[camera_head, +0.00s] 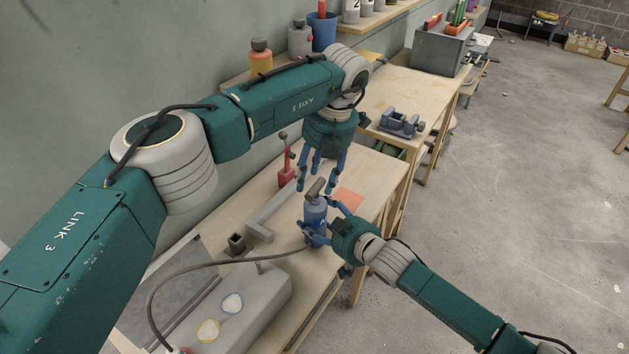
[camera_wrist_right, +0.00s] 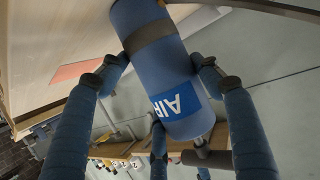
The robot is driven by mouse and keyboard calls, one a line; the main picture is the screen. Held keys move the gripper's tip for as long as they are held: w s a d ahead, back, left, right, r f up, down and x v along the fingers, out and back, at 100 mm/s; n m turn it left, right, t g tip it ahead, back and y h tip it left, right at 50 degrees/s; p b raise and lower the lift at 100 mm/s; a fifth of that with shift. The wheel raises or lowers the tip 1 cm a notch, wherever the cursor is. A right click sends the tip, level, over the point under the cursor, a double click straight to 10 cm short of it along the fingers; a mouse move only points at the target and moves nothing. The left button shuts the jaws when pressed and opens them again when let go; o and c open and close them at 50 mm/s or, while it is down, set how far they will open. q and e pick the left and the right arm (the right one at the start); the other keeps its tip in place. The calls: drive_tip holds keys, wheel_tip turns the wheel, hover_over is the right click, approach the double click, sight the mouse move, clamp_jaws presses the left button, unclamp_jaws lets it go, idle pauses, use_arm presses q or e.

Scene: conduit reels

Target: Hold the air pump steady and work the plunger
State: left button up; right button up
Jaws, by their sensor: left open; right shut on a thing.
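The air pump (camera_head: 315,214) is a blue cylinder with a dark grey plunger handle (camera_head: 315,188) on top. It stands upright on the wooden bench, and a dark hose (camera_head: 215,262) runs from its foot to the left. My right gripper (camera_head: 322,218) is shut around the pump body from the right. In the right wrist view the blue pump body (camera_wrist_right: 165,75), with a dark band and the letters AIR, sits between the blue fingers. My left gripper (camera_head: 318,186) is open and points down above the pump, its fingers spread around the handle's height. I cannot tell whether they touch the handle.
A grey box with two gauges (camera_head: 220,315) stands at the front left of the bench. Open floor (camera_head: 510,190) is on the right.

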sight(315, 186)
use_arm(q)
drive_tip(key=shift+a+f, duration=0.15)
drive_tip(key=shift+f, duration=0.7)
clamp_jaws()
drive_tip(key=shift+f, duration=0.85)
drive_tip(key=shift+c, duration=0.3)
unclamp_jaws()
drive_tip(key=shift+o, duration=0.3)
drive_tip(key=shift+w, duration=0.1)
wheel_tip(315, 186, up, 12)
drive_tip(key=s+d, duration=0.1)
drive_tip(key=d, duration=0.1)
drive_tip(key=shift+f, duration=0.15)
drive_tip(key=shift+d, duration=0.1)
